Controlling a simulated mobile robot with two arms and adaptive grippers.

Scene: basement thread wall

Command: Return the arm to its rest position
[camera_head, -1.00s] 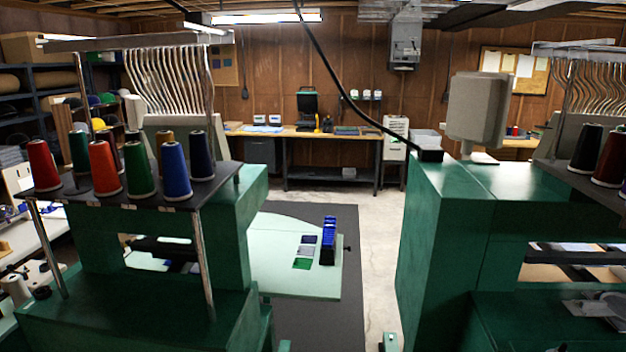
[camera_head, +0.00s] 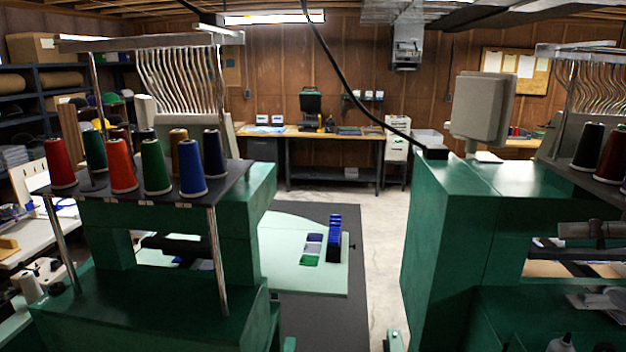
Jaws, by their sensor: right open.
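My right gripper (camera_head: 572,230) shows at the right side, a grey shape reaching in from the right edge. It is in front of the gap in the right green machine (camera_head: 455,225). It is open, and I see nothing held in it. Its fingers are small and dark against the machine, so their detail is hard to make out. My left gripper and left arm are not in view.
A left green machine (camera_head: 150,305) carries several thread cones, including a blue one (camera_head: 191,168). A pale green table (camera_head: 280,270) holds a blue rack (camera_head: 335,232) and colour swatches (camera_head: 312,247). Concrete floor (camera_head: 377,230) is open between the machines. A workbench (camera_head: 330,134) stands behind.

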